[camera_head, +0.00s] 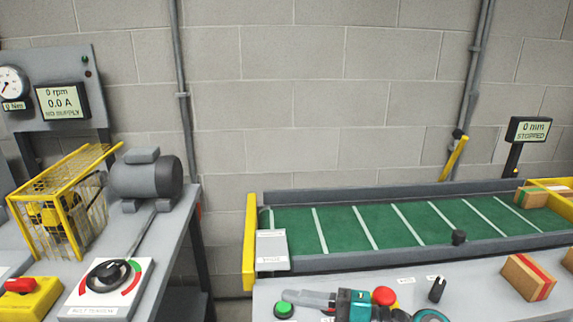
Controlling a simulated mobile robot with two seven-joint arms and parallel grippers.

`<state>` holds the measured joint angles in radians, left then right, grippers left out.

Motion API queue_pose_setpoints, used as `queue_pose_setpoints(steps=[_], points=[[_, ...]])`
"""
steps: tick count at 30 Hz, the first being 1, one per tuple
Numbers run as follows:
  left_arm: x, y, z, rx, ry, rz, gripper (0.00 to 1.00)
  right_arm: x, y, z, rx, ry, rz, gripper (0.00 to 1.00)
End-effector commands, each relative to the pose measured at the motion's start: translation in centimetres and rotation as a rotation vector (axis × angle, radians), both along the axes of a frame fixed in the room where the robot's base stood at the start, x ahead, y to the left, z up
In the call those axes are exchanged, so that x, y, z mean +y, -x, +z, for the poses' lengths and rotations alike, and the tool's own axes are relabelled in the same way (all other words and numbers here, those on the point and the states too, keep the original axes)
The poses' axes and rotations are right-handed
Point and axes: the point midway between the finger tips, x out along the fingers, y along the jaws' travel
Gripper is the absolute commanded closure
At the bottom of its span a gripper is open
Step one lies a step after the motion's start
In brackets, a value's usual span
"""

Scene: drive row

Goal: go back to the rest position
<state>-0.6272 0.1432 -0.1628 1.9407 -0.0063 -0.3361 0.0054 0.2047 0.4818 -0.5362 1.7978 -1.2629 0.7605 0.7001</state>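One gripper (305,298) shows at the bottom centre, grey with teal wrist parts, its arm coming in from the lower right; I take it as my right one. It points left over the front panel (268,299) of the conveyor, close to a green button (284,310). The picture is too small to show whether its fingers are apart, and I see nothing clearly held in it. My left gripper is not in view.
A green conveyor (340,229) has a display reading "0 mm STOPPED" (531,130). Boxes sit at its right end (533,198) and on the panel (528,278). A red button (384,296) and black knob (437,289) are near my arm. Left stands a motor bench (178,240) with a yellow cage (62,203).

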Motion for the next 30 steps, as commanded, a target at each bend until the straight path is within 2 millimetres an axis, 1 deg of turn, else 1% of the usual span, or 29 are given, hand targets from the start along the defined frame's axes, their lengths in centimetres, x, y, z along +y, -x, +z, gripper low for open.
queue_pose_setpoints(steps=[1,2,4,5,7,8,9,11,12,14,15,18,21,24,30], points=[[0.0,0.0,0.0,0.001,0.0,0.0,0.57,-0.2,0.0,0.4,0.055,-0.127,-0.092,0.47],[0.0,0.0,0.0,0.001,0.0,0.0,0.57,-0.7,-0.2,0.6,0.086,-0.196,-0.157,0.47],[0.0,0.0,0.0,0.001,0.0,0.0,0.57,-2.4,-1.0,0.2,0.175,-0.334,-0.323,0.47],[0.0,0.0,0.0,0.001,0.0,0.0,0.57,-3.3,-1.2,-0.3,0.219,-0.384,-0.399,0.47],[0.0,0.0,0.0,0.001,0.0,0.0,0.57,-5.9,-1.5,-2.3,0.338,-0.471,-0.583,0.47],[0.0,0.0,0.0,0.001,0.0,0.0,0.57,-7.0,-1.5,-3.5,0.396,-0.498,-0.662,0.47],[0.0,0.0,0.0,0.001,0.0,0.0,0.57,-8.6,-1.1,-5.4,0.478,-0.525,-0.768,0.47],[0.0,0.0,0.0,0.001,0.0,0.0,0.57,-10.8,0.1,-8.7,0.611,-0.543,-0.919,0.47],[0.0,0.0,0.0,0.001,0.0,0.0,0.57,-12.1,1.2,-10.9,0.703,-0.543,-1.01,0.47],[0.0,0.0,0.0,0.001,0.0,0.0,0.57,-13.5,3.2,-13.9,0.83,-0.532,-1.119,0.47],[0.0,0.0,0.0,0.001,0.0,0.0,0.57,-14.2,4.6,-15.7,0.905,-0.52,-1.178,0.47],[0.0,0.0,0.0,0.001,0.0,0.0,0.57,-15.2,7.6,-18.8,1.054,-0.487,-1.273,0.47],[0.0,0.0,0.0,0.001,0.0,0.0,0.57,-15.6,9.6,-20.5,1.145,-0.462,-1.32,0.47],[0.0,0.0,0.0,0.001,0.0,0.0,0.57,-15.7,10.4,-21.2,1.182,-0.452,-1.337,0.47],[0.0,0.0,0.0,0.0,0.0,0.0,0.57,-15.7,10.5,-21.2,1.186,-0.45,-1.337,0.47]])
